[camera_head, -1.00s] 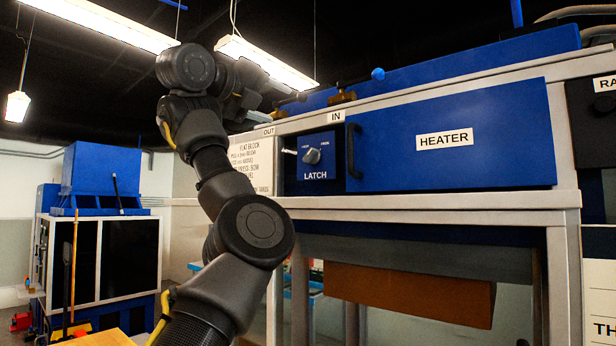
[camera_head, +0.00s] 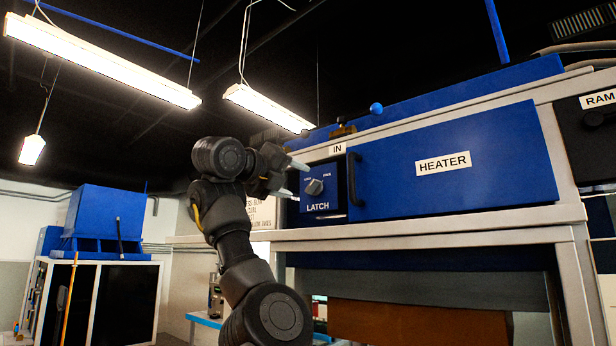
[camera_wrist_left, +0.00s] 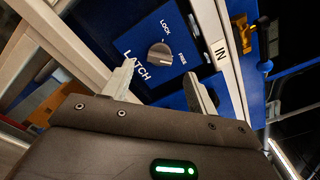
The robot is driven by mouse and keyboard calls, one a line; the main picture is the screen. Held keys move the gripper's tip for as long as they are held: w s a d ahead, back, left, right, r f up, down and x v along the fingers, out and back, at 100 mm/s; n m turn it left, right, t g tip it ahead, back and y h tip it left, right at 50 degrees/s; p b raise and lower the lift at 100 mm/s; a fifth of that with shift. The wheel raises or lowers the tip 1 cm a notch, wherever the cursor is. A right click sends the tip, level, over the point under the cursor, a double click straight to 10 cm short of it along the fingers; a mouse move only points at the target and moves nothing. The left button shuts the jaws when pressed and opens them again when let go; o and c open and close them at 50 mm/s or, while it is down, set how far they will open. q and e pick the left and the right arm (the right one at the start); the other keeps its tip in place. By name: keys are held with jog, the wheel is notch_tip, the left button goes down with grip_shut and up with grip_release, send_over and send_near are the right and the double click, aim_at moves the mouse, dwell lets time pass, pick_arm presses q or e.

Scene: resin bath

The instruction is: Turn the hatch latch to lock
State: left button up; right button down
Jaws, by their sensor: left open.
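The latch is a grey round knob (camera_head: 314,187) on a small blue panel (camera_head: 322,205) labelled LATCH, left of the blue HEATER hatch (camera_head: 470,165). My left gripper (camera_head: 293,179) is just left of the knob. In the left wrist view its two pale fingers (camera_wrist_left: 162,82) are open, with the knob beyond and between their tips. Nothing is between the fingers. My right gripper is out of view.
A dark vertical handle (camera_head: 354,179) stands just right of the latch panel. A ledge (camera_head: 420,236) runs below the hatch. A blue-topped cabinet (camera_head: 98,225) is at far left.

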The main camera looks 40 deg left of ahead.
aim_at(309, 186)
pick_arm(q)
jog(key=w+p, duration=0.3)
jog(key=w, duration=0.2)
jog(key=shift+w+a+r, duration=0.1)
jog(key=shift+w+a, duration=0.05)
jog(key=shift+w, duration=0.3)
jog(key=shift+c, duration=0.2)
jog(key=c, duration=0.9)
jog(key=shift+c, duration=0.2)
